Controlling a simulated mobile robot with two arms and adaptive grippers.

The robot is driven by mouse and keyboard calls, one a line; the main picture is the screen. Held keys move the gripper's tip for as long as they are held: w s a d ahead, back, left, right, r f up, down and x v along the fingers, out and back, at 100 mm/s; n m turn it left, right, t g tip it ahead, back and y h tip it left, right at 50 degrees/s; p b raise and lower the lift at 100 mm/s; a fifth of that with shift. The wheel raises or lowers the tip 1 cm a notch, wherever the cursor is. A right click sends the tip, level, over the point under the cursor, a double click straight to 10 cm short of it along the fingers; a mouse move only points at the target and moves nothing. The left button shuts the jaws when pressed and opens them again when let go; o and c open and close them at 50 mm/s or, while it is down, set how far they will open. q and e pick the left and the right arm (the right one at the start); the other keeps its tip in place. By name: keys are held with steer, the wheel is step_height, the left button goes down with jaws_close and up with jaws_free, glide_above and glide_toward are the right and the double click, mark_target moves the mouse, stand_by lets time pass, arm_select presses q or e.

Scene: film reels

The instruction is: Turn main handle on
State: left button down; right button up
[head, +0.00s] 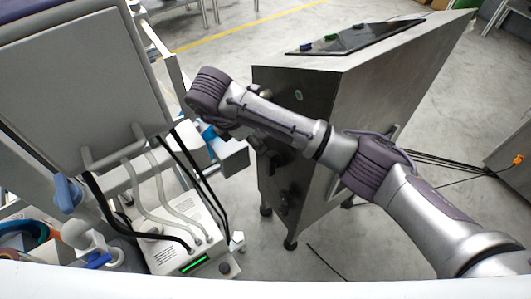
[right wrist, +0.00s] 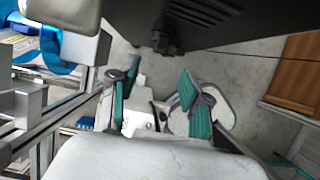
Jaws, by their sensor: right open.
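A steel cabinet (head: 375,95) stands right of centre in the head view, with a dark front face (head: 300,85). A black handle-like fitting (head: 284,156) sticks out of that face, just below my right forearm. In the right wrist view a black fitting (right wrist: 166,40) juts from the dark panel at the top. I cannot tell whether it is the same one. My right gripper (right wrist: 160,76) is open, its teal-padded fingers apart with nothing between them, and it is apart from that fitting. In the head view my arm hides the gripper. My left gripper is not in view.
A grey machine (head: 85,85) with a blue lever (head: 67,192) fills the left. A white box (head: 180,235) with a green display and cables sits below it. Grey floor is open around the cabinet. A wooden box (right wrist: 298,75) shows right in the wrist view.

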steer(key=b, duration=0.2)
glide_above(268, 156)
steer(key=s+a, duration=0.2)
step_height(268, 156, down, 5)
steer(key=x, duration=0.7)
steer(key=shift+w+p, duration=0.25)
steer(key=shift+p, duration=0.15)
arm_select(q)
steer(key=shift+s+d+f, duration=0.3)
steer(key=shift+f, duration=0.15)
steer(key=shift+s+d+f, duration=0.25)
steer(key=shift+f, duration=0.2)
arm_select(e)
steer(key=shift+w+f, duration=0.1)
steer(key=shift+f, duration=0.2)
steer(key=shift+c, duration=0.2)
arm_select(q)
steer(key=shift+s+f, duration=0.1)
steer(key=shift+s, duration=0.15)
arm_select(e)
jaws_close()
